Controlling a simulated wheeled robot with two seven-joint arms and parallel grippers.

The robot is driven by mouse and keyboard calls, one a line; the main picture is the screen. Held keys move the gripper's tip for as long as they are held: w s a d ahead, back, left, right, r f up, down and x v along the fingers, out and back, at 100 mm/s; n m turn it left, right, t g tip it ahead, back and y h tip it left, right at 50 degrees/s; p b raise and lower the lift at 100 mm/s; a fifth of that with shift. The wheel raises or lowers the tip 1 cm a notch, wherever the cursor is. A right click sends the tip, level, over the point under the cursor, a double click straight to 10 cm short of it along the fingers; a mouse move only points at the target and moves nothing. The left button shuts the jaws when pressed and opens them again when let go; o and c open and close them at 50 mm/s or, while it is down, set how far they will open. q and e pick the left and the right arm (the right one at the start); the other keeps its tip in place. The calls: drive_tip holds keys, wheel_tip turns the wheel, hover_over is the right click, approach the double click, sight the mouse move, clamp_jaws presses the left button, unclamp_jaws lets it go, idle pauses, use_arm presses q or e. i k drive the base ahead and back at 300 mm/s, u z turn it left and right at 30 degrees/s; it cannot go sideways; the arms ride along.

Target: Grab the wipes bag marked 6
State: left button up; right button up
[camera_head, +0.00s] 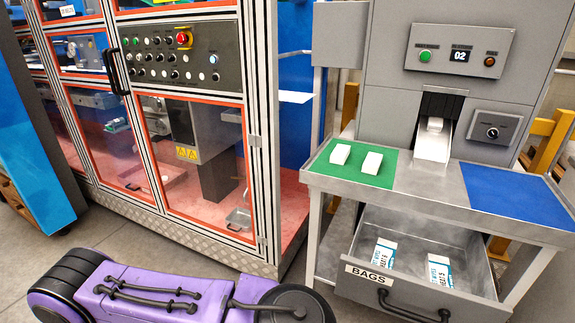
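Two small white-and-blue bags lie in the open drawer (352,269) labelled BAGS, under the grey machine. The left bag (384,254) has print that appears to end in 6. The right bag (439,271) has print that appears to end in 5. The bags lie apart from each other, with clear drawer floor between them.
The drawer's black handle (414,310) is at its front. Above, two white blocks sit on a green mat (322,163); a blue mat (510,190) is bare. A caged machine (258,140) stands left.

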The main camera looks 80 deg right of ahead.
sight(383, 255)
drive_tip(key=z, duration=0.05)
drive_tip(key=i, duration=0.45)
drive_tip(key=z, duration=3.45)
